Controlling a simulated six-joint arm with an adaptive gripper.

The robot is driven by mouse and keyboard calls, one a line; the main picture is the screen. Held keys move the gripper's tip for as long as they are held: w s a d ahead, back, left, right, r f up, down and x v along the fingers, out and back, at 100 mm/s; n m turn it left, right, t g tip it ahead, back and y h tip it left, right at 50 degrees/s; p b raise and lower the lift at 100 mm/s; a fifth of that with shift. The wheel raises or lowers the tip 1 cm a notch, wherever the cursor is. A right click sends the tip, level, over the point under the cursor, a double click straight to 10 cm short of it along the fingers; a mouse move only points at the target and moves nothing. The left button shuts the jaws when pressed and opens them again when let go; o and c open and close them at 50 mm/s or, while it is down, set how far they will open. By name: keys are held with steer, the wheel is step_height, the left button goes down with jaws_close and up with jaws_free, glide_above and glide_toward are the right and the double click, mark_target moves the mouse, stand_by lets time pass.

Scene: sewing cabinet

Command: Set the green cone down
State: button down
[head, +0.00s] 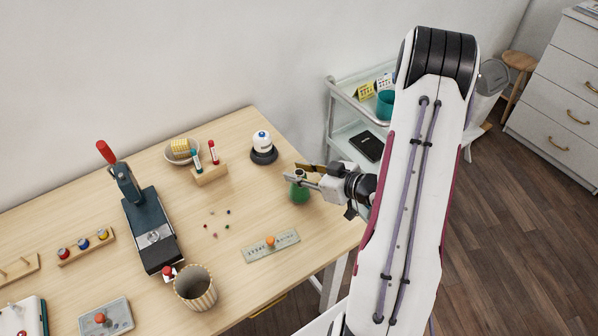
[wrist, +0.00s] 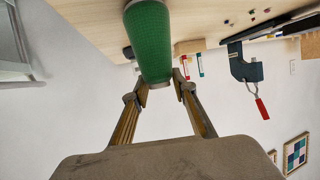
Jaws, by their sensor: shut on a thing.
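The green cone (head: 299,193) is at the right part of the wooden table (head: 266,207) in the head view. My gripper (head: 294,178) is shut on its upper end. In the wrist view the cone (wrist: 150,40) sits between the two fingertips (wrist: 158,88), its wide part away from the gripper. The cone's lower end is close to the tabletop; I cannot tell whether it touches. My gripper hides part of the cone's top in the head view.
A spool on a dark base (head: 263,147) stands behind left of the cone. A grey plate with an orange knob (head: 284,248) lies in front. A wooden block with markers (head: 211,175) and small beads (head: 214,236) lie to the left. The table's right edge is near.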

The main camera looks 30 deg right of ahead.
steer(key=shift+f, duration=0.1)
steer(key=c, duration=1.6)
jaws_free()
steer(key=shift+c, duration=0.2)
steer(key=v, duration=1.2)
steer(key=shift+w, duration=0.15)
